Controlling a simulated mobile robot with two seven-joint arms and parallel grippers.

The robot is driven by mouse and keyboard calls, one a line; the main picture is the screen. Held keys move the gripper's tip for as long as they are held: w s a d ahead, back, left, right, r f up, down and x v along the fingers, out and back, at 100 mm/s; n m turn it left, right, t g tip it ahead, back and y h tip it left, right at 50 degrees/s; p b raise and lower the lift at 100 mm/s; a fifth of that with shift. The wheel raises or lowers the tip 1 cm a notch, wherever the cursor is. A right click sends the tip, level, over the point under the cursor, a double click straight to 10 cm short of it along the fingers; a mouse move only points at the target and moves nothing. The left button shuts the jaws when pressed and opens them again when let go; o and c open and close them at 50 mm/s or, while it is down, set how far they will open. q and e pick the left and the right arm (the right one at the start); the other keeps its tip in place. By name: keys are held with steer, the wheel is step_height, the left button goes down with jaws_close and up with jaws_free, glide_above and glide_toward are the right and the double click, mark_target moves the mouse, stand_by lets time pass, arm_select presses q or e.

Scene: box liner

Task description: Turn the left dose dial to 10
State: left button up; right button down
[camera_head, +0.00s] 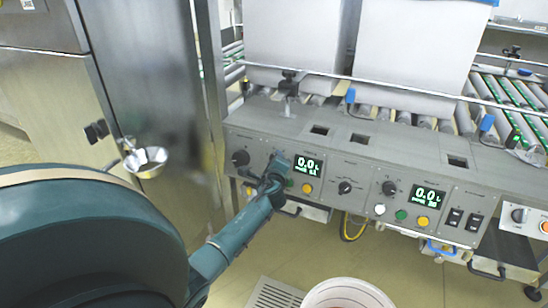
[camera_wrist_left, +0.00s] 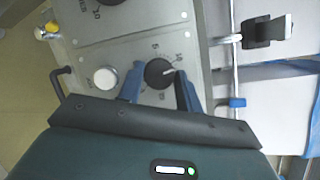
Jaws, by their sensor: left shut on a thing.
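The left dose dial (camera_wrist_left: 158,73) is a black round knob on the grey panel, seen in the left wrist view. My left gripper (camera_wrist_left: 159,92) is shut on it, with a blue finger on either side. A white pointer line on the knob points to the right; the small scale marks around it are hard to read. In the head view my left gripper (camera_head: 275,172) is at the panel's left section and hides this dial. My right gripper is not in view.
Another black knob (camera_head: 240,157) sits left of my gripper. A white button (camera_wrist_left: 105,78) is close to my fingers. A steel bowl (camera_head: 147,161) hangs at left.

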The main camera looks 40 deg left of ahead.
arm_select(q)
steer(key=shift+n+g+p, duration=0.6)
steer(key=shift+n+p, duration=0.25)
steer(key=shift+n, duration=0.55)
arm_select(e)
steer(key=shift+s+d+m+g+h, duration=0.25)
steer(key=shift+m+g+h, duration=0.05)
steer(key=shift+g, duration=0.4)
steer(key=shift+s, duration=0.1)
arm_select(q)
steer(key=o, duration=1)
steer(key=shift+r, duration=0.1)
steer(key=p+v, duration=0.4)
steer(key=v, duration=0.9)
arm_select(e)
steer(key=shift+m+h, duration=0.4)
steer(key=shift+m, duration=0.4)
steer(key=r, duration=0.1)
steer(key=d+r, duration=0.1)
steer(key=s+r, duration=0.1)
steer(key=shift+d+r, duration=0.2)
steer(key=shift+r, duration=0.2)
